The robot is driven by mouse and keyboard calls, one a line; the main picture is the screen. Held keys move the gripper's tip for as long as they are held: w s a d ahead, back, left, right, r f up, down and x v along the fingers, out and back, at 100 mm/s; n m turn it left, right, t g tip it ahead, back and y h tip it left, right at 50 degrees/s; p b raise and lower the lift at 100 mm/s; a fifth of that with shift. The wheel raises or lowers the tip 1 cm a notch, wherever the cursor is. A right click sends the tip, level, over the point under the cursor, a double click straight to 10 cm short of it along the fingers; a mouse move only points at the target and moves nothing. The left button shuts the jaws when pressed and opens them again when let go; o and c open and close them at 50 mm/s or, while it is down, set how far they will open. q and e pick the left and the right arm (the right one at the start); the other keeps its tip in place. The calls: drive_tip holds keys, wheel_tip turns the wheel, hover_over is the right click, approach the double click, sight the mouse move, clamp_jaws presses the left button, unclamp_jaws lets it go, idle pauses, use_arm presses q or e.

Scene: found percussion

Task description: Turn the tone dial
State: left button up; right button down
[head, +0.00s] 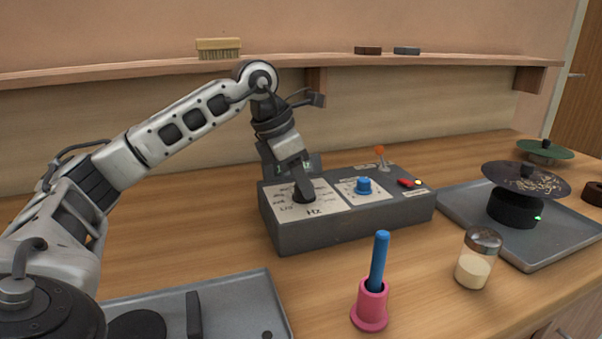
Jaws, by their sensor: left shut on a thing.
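A grey control box (335,228) stands on the wooden worktop at the middle. Its left panel, marked Hz, carries a dark dial (303,196), the likely tone dial, mostly hidden by my gripper. A blue knob (364,185) sits on the panel to its right. My left gripper (303,190) points down from above and is shut on the dark dial. Its fingertips hide most of the dial, so its pointer cannot be read. My right gripper is not in view.
An orange-tipped lever (380,152) and red switch (406,183) are on the box. In front stand a pink-based blue-handled tool (370,305) and a shaker jar (477,262). A tray (475,215) with a dark disc (526,179) is right; another tray (245,290) is front left.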

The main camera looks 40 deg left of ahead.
use_arm(q)
drive_tip(key=shift+r+m+h+p, duration=0.1)
drive_tip(key=shift+m+h+p, duration=0.3)
drive_tip(key=shift+m, duration=0.4)
drive_tip(key=shift+a+m, duration=0.1)
drive_tip(key=shift+m, duration=0.2)
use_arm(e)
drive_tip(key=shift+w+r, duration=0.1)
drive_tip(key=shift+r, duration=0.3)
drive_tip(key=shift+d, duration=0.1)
use_arm(q)
drive_tip(key=o, duration=1)
drive_tip(key=shift+c, duration=0.2)
drive_tip(key=p+v, duration=0.3)
drive_tip(key=v, duration=1.2)
drive_tip(key=shift+w+a+r, duration=0.2)
drive_tip(key=shift+r, duration=0.25)
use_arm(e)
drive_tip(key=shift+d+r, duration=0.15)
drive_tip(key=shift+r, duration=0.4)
